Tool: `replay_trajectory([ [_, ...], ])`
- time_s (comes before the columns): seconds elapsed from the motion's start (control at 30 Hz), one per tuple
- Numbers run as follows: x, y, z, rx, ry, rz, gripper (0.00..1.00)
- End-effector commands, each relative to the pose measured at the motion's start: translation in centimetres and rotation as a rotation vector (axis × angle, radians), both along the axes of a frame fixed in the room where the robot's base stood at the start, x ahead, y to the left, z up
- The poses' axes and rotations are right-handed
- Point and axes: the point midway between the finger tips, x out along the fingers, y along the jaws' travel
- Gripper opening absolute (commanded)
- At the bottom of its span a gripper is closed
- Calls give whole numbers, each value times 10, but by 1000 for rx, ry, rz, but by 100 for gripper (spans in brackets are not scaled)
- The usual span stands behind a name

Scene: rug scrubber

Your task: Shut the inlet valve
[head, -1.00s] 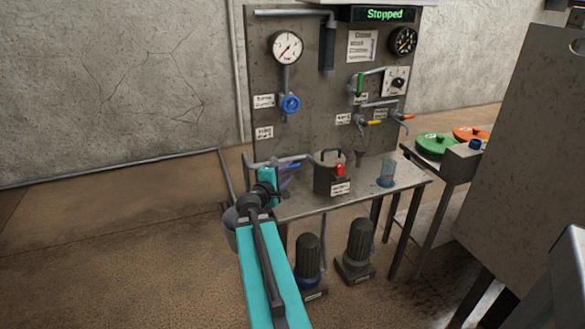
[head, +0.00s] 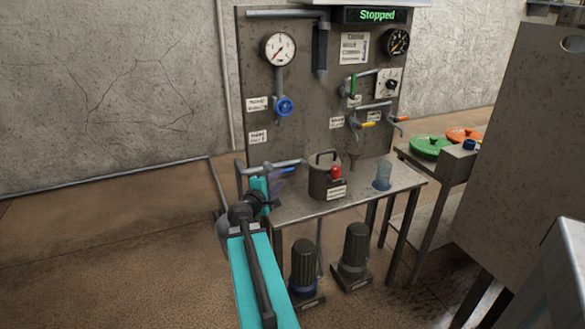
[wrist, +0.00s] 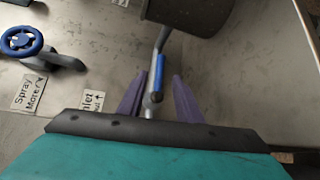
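The inlet valve's blue lever (wrist: 160,72) sits on a grey pipe in the wrist view, near a partly hidden label reading "Inlet" (wrist: 92,103). In the head view the pipe (head: 285,164) runs along the lower panel above the bench, and the lever is mostly hidden by my gripper. My gripper (wrist: 159,88) is open, with its two purple fingers on either side of the lever. A gap shows between the lever and each finger. In the head view my gripper (head: 279,179) is dim and partly covered by my arm.
A blue handwheel (head: 284,106) is on the panel above, under a pressure gauge (head: 278,48). A dark pot (head: 321,184) and a clear beaker (head: 383,177) stand on the bench right of my gripper. Yellow and orange levers are farther right. The display (head: 376,15) reads "Stopped".

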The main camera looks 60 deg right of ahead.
Motion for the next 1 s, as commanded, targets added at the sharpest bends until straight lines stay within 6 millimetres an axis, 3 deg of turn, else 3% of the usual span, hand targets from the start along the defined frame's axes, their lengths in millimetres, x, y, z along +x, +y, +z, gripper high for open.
replay_trajectory([
  [1.0, 14, -100, -14, 1, 1, -3, 32],
])
